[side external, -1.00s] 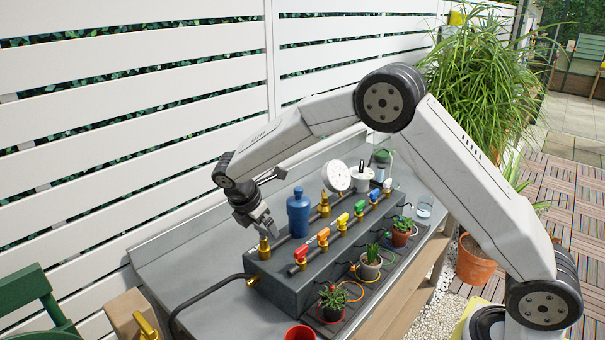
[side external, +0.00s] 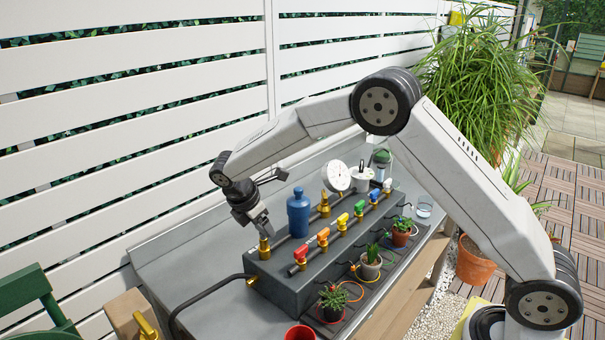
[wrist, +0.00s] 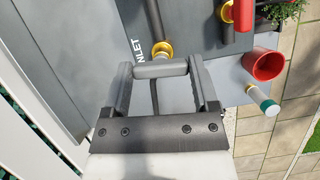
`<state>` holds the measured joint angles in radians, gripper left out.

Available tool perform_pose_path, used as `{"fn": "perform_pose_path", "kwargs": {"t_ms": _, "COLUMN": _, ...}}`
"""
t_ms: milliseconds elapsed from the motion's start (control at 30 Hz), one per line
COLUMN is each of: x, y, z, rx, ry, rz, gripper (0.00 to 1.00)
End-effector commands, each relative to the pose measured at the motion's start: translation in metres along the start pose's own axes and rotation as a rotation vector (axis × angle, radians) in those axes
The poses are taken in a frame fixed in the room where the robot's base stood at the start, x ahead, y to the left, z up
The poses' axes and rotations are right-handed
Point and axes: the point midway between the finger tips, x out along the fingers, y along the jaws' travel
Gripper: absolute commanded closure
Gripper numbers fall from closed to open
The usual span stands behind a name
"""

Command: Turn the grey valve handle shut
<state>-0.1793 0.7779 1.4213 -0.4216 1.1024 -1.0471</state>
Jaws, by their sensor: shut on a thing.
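The grey valve handle (wrist: 160,70) shows in the wrist view as a short grey bar between my two fingertips. My gripper (wrist: 161,76) is shut on it, with one finger at each end. The brass valve fitting (wrist: 162,48) shows just beyond the handle, beside the word INLET on the grey block. In the side view my gripper (side external: 263,228) points down over the brass inlet fitting (side external: 264,249) at the near left end of the block. There my fingers mostly hide the handle, and its exact angle is hard to tell.
The grey manifold block (side external: 290,288) carries a row of coloured valves, with a red valve (side external: 300,255) nearest. A blue bottle (side external: 298,215) and a white gauge (side external: 336,176) stand behind. Potted plants line the front, and a red pot (wrist: 263,63) is close by. The slatted fence is behind.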

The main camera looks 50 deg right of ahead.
Motion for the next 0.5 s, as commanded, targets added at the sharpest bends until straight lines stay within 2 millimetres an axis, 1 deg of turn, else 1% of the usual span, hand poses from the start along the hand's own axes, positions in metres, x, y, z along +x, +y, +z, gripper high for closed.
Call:
{"fn": "perform_pose_path", "kwargs": {"t_ms": 267, "x": -0.0009, "y": 0.0018, "z": -0.0003, "rx": 0.193, "ry": 0.000, "rz": -0.078, "gripper": 0.82}}
{"fn": "perform_pose_path", "kwargs": {"t_ms": 500, "x": -0.0008, "y": 0.0026, "z": 0.0004, "rx": 0.403, "ry": 0.000, "rz": -0.165, "gripper": 0.82}}
